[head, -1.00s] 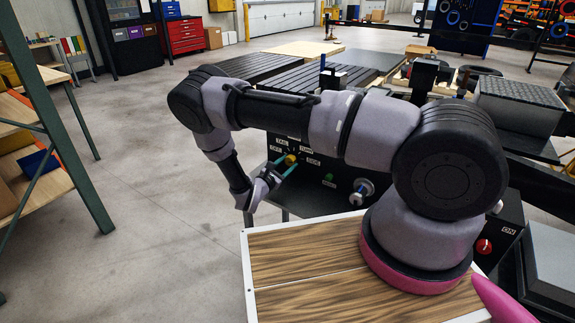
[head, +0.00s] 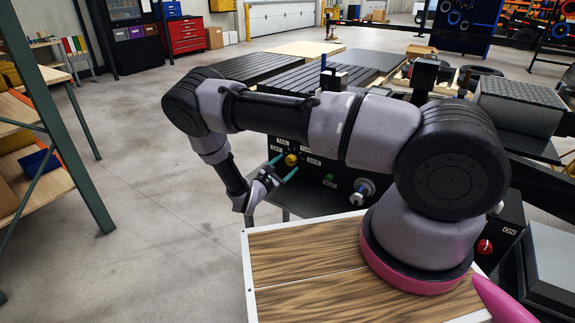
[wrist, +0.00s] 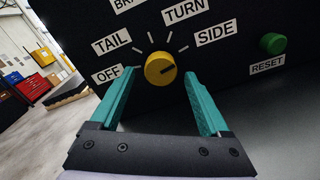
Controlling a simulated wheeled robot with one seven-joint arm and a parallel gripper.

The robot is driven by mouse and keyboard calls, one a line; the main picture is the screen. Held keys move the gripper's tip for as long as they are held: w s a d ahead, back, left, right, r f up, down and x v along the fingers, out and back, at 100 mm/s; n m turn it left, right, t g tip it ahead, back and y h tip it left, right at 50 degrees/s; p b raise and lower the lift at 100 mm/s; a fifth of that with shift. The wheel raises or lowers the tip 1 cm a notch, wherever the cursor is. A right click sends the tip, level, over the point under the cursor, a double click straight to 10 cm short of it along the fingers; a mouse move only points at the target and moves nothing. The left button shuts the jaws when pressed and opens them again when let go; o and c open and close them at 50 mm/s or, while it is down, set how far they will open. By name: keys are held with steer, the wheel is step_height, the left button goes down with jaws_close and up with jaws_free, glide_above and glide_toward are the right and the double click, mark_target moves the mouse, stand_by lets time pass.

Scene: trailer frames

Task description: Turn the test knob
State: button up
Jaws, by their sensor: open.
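The test knob is a round yellow knob (wrist: 160,69) on a black panel, also visible in the head view (head: 291,160). Labels OFF, TAIL, TURN and SIDE fan around it, and one starting "BR" is cut off at the top. A dark mark on the knob points right and slightly up, roughly toward the SIDE end. My gripper (wrist: 161,76) is open, with one teal finger on each side below the knob. A gap shows between each finger and the knob. In the head view my gripper (head: 285,167) is just in front of the knob.
A green RESET button (wrist: 272,43) is right of the knob. A silver connector (head: 362,190) sticks out of the panel further right. A green-posted shelf (head: 75,130) stands at left, with clear floor (head: 150,190) between it and the panel.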

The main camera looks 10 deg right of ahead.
steer(key=v, duration=0.9)
steer(key=shift+s+a, duration=0.1)
steer(key=shift+s, duration=0.05)
steer(key=shift+r, duration=0.1)
steer(key=s+d+r+m+g+y, duration=0.2)
steer(key=d+r+m+g, duration=0.25)
steer(key=r, duration=0.45)
steer(key=s+d+r+m+g+y, duration=0.1)
steer(key=s+d+r+m+g, duration=0.2)
steer(key=r+m, duration=0.45)
steer(key=s+d+r+m+g+y, duration=0.15)
steer(key=d+r+m+g, duration=0.35)
steer(key=r, duration=0.6)
steer(key=s+r+m+t+y, duration=0.3)
steer(key=s+r, duration=0.5)
steer(key=r, duration=0.3)
steer(key=s+d+r+m+t+y, duration=0.1)
steer(key=s+r+m+t+y, duration=0.3)
steer(key=s+r+y, duration=0.3)
step_height(320, 180, up, 5)
steer(key=shift+s+r+m, duration=0.1)
steer(key=shift+s+m, duration=0.8)
steer(key=shift+s, duration=0.1)
steer(key=shift+d, duration=0.1)
